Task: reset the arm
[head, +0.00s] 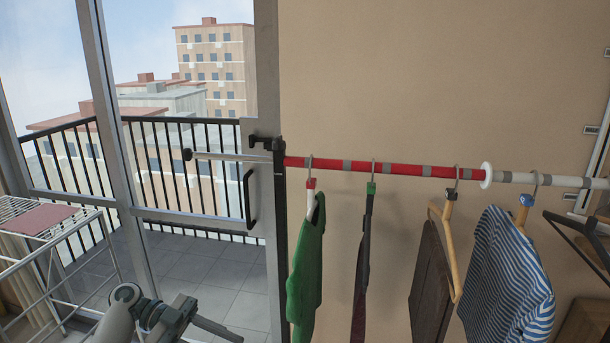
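My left arm (122,312) shows at the bottom left, bent, with a grey round joint and a dark wrist section. Its end, with what looks like the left gripper (216,329), points right and down near the bottom edge. Its fingers are too small and side-on to tell open from shut. Nothing is visibly held there. It appears well apart from the hanging clothes. My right arm and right gripper are not in view.
A red and white rod (415,170) carries a green garment (305,270), a dark strip-like garment (362,270), brown trousers (430,285), a blue striped shirt (510,275) and a black hanger (580,236). A white drying rack (50,250) with a reddish cloth (40,219) stands left, by the glass door (262,190).

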